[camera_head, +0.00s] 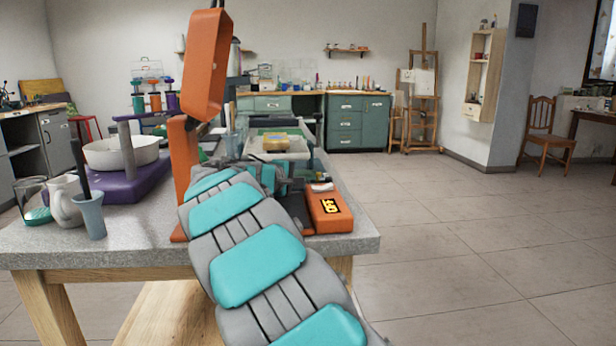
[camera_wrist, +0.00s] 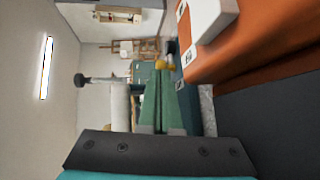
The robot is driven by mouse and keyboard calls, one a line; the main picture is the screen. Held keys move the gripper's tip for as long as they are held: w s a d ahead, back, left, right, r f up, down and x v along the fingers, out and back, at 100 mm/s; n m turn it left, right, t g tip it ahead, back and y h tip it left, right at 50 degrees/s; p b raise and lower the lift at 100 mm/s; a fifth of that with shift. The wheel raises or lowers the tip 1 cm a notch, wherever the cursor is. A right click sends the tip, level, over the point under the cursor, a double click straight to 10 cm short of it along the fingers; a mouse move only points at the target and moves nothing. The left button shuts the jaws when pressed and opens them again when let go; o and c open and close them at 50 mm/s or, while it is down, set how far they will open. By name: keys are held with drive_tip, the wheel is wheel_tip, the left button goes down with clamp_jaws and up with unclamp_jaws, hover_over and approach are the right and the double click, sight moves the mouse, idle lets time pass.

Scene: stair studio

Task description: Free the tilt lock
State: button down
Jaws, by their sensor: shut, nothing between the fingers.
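An orange machine stands on the grey worktop. Its upright post (camera_head: 183,158) carries a long orange head (camera_head: 206,65) that is raised and tilted. My gripper (camera_wrist: 161,92) shows in the wrist view with its green fingers together and nothing between them. In the head view, my arm hides most of the gripper and the middle of the machine. A large orange surface (camera_wrist: 225,62) fills the right of the wrist view, close beside the fingers. I cannot make out the tilt lock for certain in either view.
A white bowl (camera_head: 120,152) on a purple base, a mug (camera_head: 66,200) and a blue-grey cup (camera_head: 90,216) stand at the left. A pale tray (camera_head: 295,150) lies behind. The floor at right is clear.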

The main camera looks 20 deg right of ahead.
drive_tip(key=shift+w, duration=0.65)
drive_tip(key=shift+w+d, duration=0.2)
drive_tip(key=shift+w, duration=0.6)
drive_tip(key=shift+w, duration=0.1)
idle(0.4)
